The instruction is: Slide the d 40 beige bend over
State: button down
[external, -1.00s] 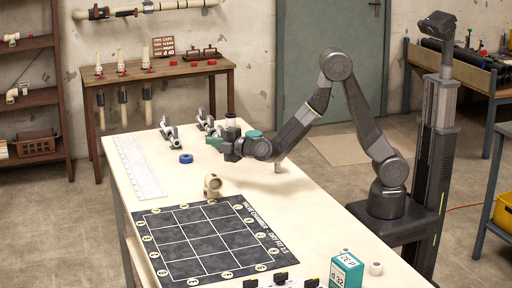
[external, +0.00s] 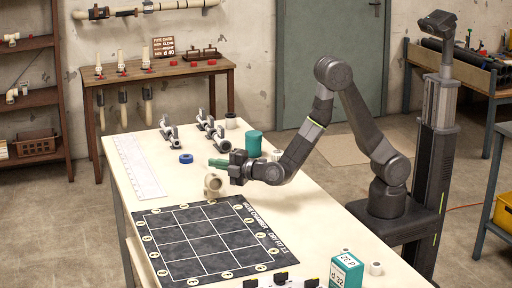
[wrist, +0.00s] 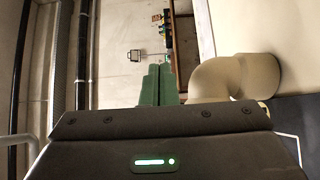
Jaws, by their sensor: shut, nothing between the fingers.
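The beige bend (external: 213,185) stands on the cream table at the back edge of the dark grid mat (external: 200,240). In the wrist view the bend (wrist: 235,80) is large, just right of the green fingers. My gripper (external: 217,163) has its green fingers closed together with nothing between them. In the external view the fingers show just behind and above the bend. In the wrist view the closed fingertips (wrist: 159,85) lie beside the bend's left end. I cannot tell whether they touch it.
A blue ring (external: 186,158), grey pipe clamps (external: 168,132) and a teal tin (external: 254,143) stand farther back on the table. A white ruler strip (external: 138,166) lies along the left edge. A green d 32 box (external: 346,272) stands at the front right.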

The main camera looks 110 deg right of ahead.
aim_at(215, 186)
jog(key=a+p, duration=0.1)
jog(key=a, duration=0.9)
jog(key=f, duration=0.5)
jog(key=shift+d, duration=0.9)
jog(key=shift+d+f, duration=0.15)
jog(key=shift+d, duration=0.15)
jog(key=d+b, duration=0.8)
jog(key=shift+d+f+b, duration=0.1)
jog(key=shift+b, duration=0.25)
jog(key=shift+d+r+b, duration=0.25)
jog(key=shift+d+b, duration=0.2)
jog(key=shift+d, duration=0.2)
